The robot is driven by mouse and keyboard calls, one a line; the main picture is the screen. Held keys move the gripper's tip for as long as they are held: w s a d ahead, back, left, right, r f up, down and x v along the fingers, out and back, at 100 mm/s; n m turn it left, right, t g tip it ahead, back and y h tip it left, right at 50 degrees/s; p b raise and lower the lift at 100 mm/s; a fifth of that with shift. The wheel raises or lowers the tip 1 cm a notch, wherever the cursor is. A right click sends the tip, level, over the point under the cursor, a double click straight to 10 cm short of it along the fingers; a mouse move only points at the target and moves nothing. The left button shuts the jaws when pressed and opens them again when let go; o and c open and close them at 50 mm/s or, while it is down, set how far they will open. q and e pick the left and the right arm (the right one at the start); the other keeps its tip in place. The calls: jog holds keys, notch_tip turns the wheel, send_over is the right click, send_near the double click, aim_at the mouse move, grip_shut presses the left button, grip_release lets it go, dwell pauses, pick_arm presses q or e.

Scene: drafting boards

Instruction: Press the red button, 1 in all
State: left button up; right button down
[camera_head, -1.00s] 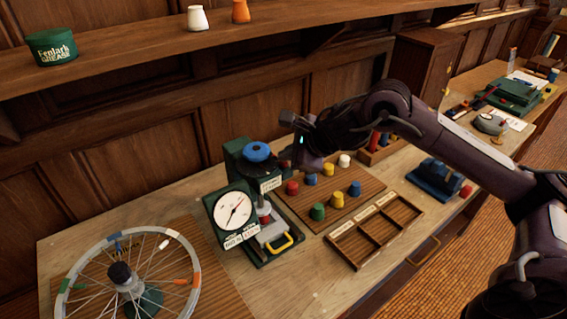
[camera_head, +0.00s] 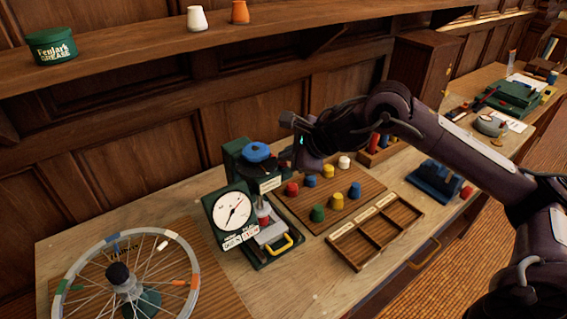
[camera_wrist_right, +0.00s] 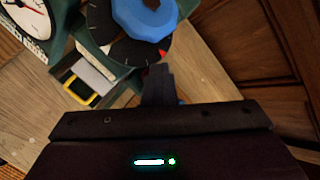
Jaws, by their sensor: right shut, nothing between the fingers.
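A red button-like peg (camera_head: 292,189) stands on the brown wooden board, just right of the green press. A second red part (camera_head: 264,221) sits low in the press, under its spindle; I cannot tell which one is the button. The green press (camera_head: 231,158) carries a white dial gauge (camera_head: 232,211) and a blue knob (camera_head: 257,152), which also shows in the right wrist view (camera_wrist_right: 146,18). My right gripper (camera_head: 286,148) is shut and empty, in the air right of the blue knob; its fingers (camera_wrist_right: 158,82) point toward the knob's black dial. My left gripper is not in view.
The board (camera_head: 290,211) holds several blue, yellow, white and green pegs. An empty divided wooden tray (camera_head: 376,232) lies in front of it. A spoked wheel (camera_head: 125,280) stands at the left. A shelf (camera_head: 270,37) runs above the bench.

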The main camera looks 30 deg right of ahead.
jog(key=shift+s+a+f, duration=0.1)
jog(key=shift+s+f, duration=0.2)
jog(key=shift+f, duration=0.4)
jog(key=shift+w+r+p, duration=0.2)
jog(key=shift+r+p, duration=0.15)
jog(key=shift+r, duration=0.1)
jog(key=shift+r, duration=0.1)
jog(key=shift+w+r+p, duration=0.15)
jog(key=shift+r+p, duration=0.35)
jog(key=shift+r, duration=0.1)
notch_tip(320, 180, up, 4)
jog(key=p, duration=0.3)
jog(key=shift+r, duration=0.15)
